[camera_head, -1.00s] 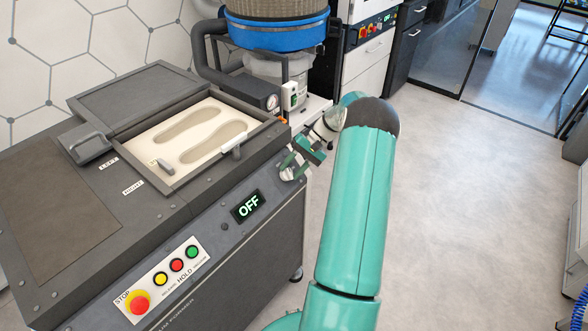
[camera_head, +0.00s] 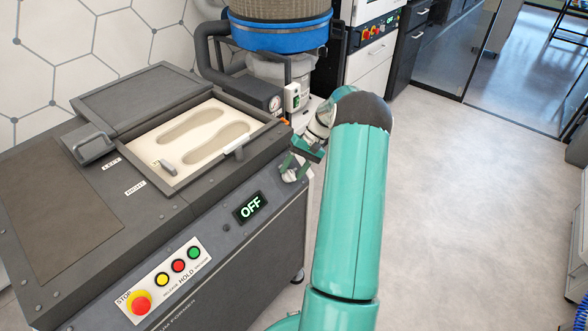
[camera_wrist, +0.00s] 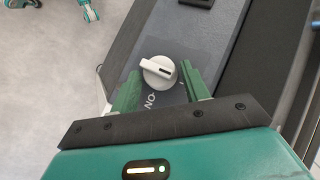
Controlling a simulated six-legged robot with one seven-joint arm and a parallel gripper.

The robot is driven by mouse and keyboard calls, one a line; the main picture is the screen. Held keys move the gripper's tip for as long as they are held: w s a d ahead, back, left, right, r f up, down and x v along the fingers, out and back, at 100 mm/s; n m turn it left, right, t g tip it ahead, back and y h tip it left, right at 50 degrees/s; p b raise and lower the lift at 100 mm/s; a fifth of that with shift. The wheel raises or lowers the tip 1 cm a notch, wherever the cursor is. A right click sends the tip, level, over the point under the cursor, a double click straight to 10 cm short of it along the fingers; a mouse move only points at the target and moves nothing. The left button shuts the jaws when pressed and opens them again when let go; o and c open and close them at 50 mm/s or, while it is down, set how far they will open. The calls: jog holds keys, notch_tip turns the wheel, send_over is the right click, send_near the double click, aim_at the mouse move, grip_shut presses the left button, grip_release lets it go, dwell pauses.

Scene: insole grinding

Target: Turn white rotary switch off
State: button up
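The white rotary switch (camera_wrist: 157,72) is a round knob with a raised bar and a dark line, on a grey panel in the wrist view. A label reading "ON", seen upside down, lies beside it on the panel. My gripper (camera_wrist: 160,71) is open, with one green finger on each side of the switch. I cannot tell whether the fingers touch it. In the head view my gripper (camera_head: 304,158) is at the right end of the grey machine's front, where the switch is not clearly visible.
The grey machine (camera_head: 60,200) has a display (camera_head: 250,206) reading "OFF". A red stop button (camera_head: 139,302) and several coloured buttons are lower on its front. A tray (camera_head: 178,176) with insole shapes is on top. Open floor (camera_head: 450,200) lies to the right.

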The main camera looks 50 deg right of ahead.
jog(key=shift+o, duration=1.1)
jog(key=v, duration=1.3)
jog(key=shift+d+r, duration=0.25)
jog(key=shift+r, duration=0.05)
